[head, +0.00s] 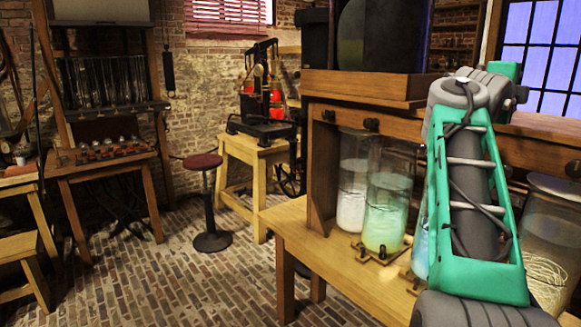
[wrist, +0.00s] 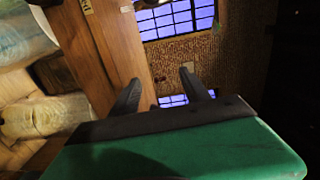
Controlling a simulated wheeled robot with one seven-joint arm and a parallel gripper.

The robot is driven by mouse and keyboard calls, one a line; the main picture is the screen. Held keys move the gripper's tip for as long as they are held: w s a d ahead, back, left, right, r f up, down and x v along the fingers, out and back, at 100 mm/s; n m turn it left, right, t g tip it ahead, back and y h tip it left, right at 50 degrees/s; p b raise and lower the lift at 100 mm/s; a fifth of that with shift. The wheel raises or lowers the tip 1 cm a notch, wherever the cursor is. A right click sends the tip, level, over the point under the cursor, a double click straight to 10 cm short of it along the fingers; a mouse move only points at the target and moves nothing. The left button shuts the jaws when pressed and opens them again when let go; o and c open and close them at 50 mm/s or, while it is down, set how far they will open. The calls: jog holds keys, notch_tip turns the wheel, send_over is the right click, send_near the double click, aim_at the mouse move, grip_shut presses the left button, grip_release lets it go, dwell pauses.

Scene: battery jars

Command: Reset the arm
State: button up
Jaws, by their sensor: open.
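My arm, green and grey, rises at the right of the head view in front of the wooden battery stand. My gripper (wrist: 160,92) shows in the wrist view. Its two dark fingers are spread apart with nothing between them. A wooden beam or post (wrist: 120,45) passes close to the left finger. The gripper does not show clearly in the head view. A glass jar with green liquid (head: 387,212) and a jar with whitish contents (head: 353,190) stand on the wooden table (head: 300,225), left of my arm.
A large jar (head: 545,240) stands right of my arm. A wooden shelf frame (head: 365,90) with dark containers rises over the jars. A red stool (head: 203,162) and a small wooden table (head: 250,150) stand further back. The brick floor (head: 170,270) at left is clear.

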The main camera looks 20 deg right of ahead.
jog(key=w+a+f+n+t+y+p, duration=0.25)
jog(key=w+a+f+n+y, duration=0.35)
jog(key=w+a+f+n, duration=0.4)
jog(key=s+a+f+n+g+y+p, duration=0.1)
jog(key=a+f+n+y, duration=0.25)
jog(key=a+f, duration=0.4)
jog(key=s+a+f+n+y+p, duration=0.1)
jog(key=a+f+n+y+p, duration=0.1)
jog(key=a+f+n, duration=0.5)
jog(key=s+a+f+n+g+y+p, duration=0.1)
jog(key=s+a+f+n+g+y, duration=0.1)
jog(key=s+a+f+n, duration=0.3)
jog(key=s+a+f+n+g+y+p, duration=0.1)
jog(key=s+a+f+n+g, duration=0.3)
jog(key=s+a+f, duration=0.9)
jog(key=a+f+n+y, duration=0.1)
jog(key=a, duration=0.4)
jog(key=shift+s+y+p, duration=0.15)
jog(key=shift+y+p, duration=0.2)
jog(key=shift+p, duration=0.05)
jog(key=shift+n, duration=0.25)
